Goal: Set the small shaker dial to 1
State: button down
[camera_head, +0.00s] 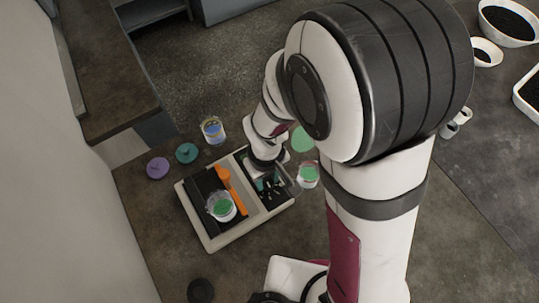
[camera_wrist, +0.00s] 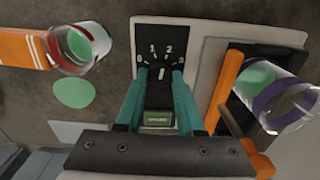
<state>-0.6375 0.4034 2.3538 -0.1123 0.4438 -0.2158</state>
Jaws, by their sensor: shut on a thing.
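The small shaker (camera_head: 209,241) is a pale box with a dark bed and a dark control panel on its right side in the head view. In the wrist view the panel (camera_wrist: 160,27) carries the numbers 0 to 3 in an arc. The dial (camera_wrist: 161,74) sits below the numbers with a white mark on it; I cannot tell which number it points at. My gripper (camera_wrist: 160,73) has teal fingers on both sides of the dial and is shut on it. A green display (camera_wrist: 158,117) shows between the fingers. In the head view my arm hides part of the panel.
A cup with green content (camera_head: 221,207) and an orange bar (camera_head: 230,188) stand on the shaker bed. A red-rimmed cup (camera_head: 308,175) is close right of the shaker. A blue-banded cup (camera_head: 212,130), a teal lid (camera_head: 186,153) and a purple lid (camera_head: 157,168) lie behind it.

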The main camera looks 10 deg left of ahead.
aim_at(267, 182)
jog(key=n, duration=0.5)
jog(key=shift+s+n, duration=0.1)
jog(key=shift+n, duration=0.2)
jog(key=shift+d, duration=0.1)
dwell(0.4)
jog(key=c, duration=0.5)
grip_release()
jog(key=shift+n, duration=0.3)
notch_tip(267, 182, up, 16)
jog(key=shift+f, duration=0.1)
